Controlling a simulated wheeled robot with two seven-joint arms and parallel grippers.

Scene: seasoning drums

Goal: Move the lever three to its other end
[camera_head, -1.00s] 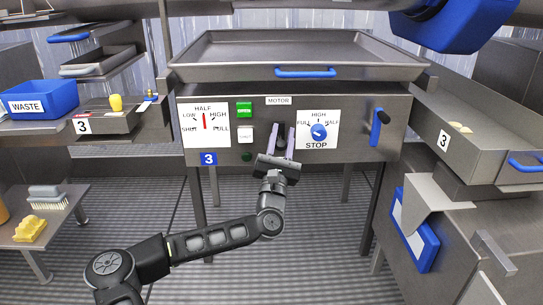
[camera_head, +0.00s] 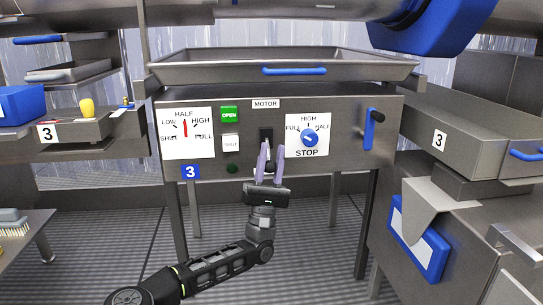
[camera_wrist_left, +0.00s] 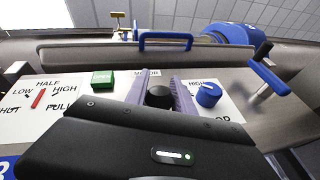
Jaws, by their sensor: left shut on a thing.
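The control panel (camera_head: 340,165) of machine 3 carries a blue tag reading 3 (camera_head: 190,172). Below its MOTOR label (camera_head: 265,104) is a dark slot (camera_head: 266,135) with a black-knobbed lever (camera_head: 270,167). My left gripper (camera_head: 270,155) reaches up from below, its pale purple fingers shut on that black knob. In the left wrist view the round black knob (camera_wrist_left: 160,97) sits between the two fingers. The gripper's body hides the lower part of the panel there. My right gripper is not in view.
A blue dial (camera_head: 310,138) sits just right of the fingers, and a blue crank handle (camera_head: 369,130) farther right. Green (camera_head: 229,114) and white (camera_head: 230,142) buttons are left. A tray (camera_head: 290,67) with a blue handle overhangs the panel. The floor below is open.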

